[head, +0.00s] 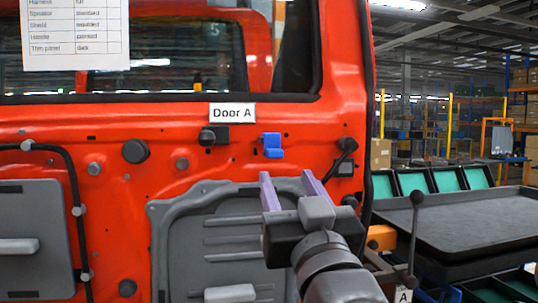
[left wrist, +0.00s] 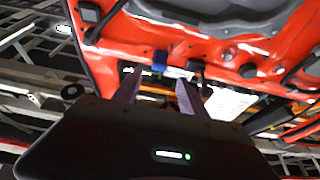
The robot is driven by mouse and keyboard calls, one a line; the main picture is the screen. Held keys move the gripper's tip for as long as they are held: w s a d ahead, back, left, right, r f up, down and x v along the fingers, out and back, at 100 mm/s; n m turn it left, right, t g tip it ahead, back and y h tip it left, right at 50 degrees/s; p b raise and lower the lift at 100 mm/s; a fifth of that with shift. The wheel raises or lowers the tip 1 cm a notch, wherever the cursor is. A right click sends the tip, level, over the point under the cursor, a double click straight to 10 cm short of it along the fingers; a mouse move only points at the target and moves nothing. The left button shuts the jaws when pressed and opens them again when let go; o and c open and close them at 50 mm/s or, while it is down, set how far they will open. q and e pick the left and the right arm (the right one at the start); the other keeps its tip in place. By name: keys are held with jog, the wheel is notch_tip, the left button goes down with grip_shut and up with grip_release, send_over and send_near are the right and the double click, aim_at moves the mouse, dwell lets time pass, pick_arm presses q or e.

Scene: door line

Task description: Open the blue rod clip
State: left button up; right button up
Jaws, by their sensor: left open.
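The blue rod clip (head: 272,145) is a small part on the red door (head: 340,90), just below and right of the "Door A" label (head: 232,112). It also shows small in the left wrist view (left wrist: 160,63); whether its flap is open or closed I cannot tell. My left gripper (head: 287,178) is open and empty, its two pale purple fingers pointing up toward the door. In the head view its fingertips are a little below and right of the clip, apart from it. My right gripper is not in view.
A grey panel (head: 185,235) covers the lower door behind my gripper. A black latch (head: 213,135) sits left of the clip and a dark handle part (head: 345,150) right of it. A black lever with a ball knob (head: 417,198) stands at right, before a dark tray table (head: 470,218).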

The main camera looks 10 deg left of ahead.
aim_at(276, 155)
pick_arm(q)
jog(key=p+x, duration=0.2)
jog(key=x, duration=0.5)
jog(key=shift+w+r+p, duration=0.1)
jog(key=shift+w+p, duration=0.1)
jog(key=shift+p, duration=0.1)
jog(key=shift+w+a+r, duration=0.1)
jog(key=shift+w+a, duration=0.05)
jog(key=shift+w, duration=0.25)
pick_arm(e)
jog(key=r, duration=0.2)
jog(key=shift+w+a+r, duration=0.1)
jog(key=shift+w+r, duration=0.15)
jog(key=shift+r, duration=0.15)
pick_arm(q)
grip_shut()
